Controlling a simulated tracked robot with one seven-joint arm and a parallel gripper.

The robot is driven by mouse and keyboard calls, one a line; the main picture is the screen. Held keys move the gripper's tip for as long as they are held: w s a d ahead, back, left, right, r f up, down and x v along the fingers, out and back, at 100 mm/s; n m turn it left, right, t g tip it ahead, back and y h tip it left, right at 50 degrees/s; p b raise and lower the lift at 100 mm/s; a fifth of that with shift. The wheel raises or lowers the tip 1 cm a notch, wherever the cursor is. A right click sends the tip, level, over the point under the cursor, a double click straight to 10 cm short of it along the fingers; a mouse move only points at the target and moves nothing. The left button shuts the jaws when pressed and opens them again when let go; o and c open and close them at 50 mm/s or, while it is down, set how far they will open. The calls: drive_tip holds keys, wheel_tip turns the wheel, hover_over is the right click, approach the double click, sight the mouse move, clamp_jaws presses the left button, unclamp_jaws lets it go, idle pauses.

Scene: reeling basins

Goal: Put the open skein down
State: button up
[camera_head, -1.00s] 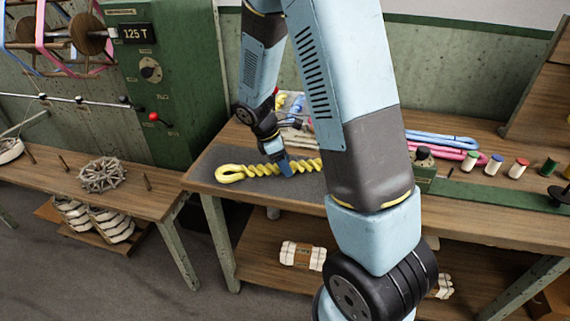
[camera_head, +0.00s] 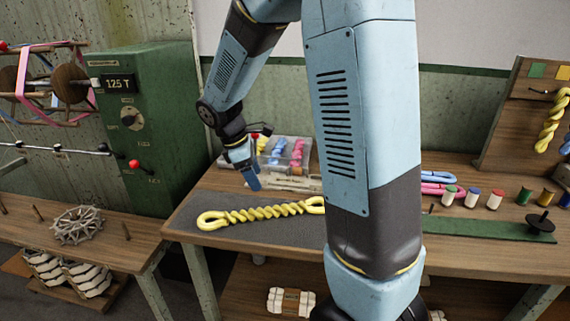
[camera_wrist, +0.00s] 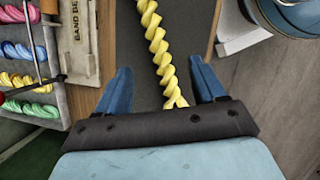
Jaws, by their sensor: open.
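A yellow twisted skein (camera_head: 258,213) lies on the dark grey mat (camera_head: 185,221) at the left end of the workbench. It has a loop at its left end, and its right end reaches to my arm's edge in the head view. My gripper (camera_head: 252,186) is above and behind the skein, apart from it. In the wrist view my gripper (camera_wrist: 165,88) has its two blue fingers spread wide and empty. The skein (camera_wrist: 158,48) runs lengthwise below and between them, and its near end is hidden by the gripper body.
A sectioned tray of coloured skeins (camera_head: 283,150) stands behind the mat. Pink and blue skeins (camera_head: 440,182) and several thread spools (camera_head: 472,198) are to the right. A green control cabinet (camera_head: 150,130) stands left, with a red-knobbed lever (camera_head: 134,164).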

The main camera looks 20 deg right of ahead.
drive_tip(key=s+d+r+m+t+y, duration=0.1)
drive_tip(key=s+r+m+t+y, duration=0.1)
drive_tip(key=s+r+m, duration=0.5)
drive_tip(key=s+d+r+m+t+y, duration=0.2)
drive_tip(key=s+r+m+t, duration=0.2)
drive_tip(key=s, duration=1)
wheel_tip(320, 180, up, 5)
drive_tip(key=m, duration=0.3)
drive_tip(key=shift+s, duration=0.3)
drive_tip(key=shift+f, duration=0.1)
drive_tip(key=shift+c, duration=0.4)
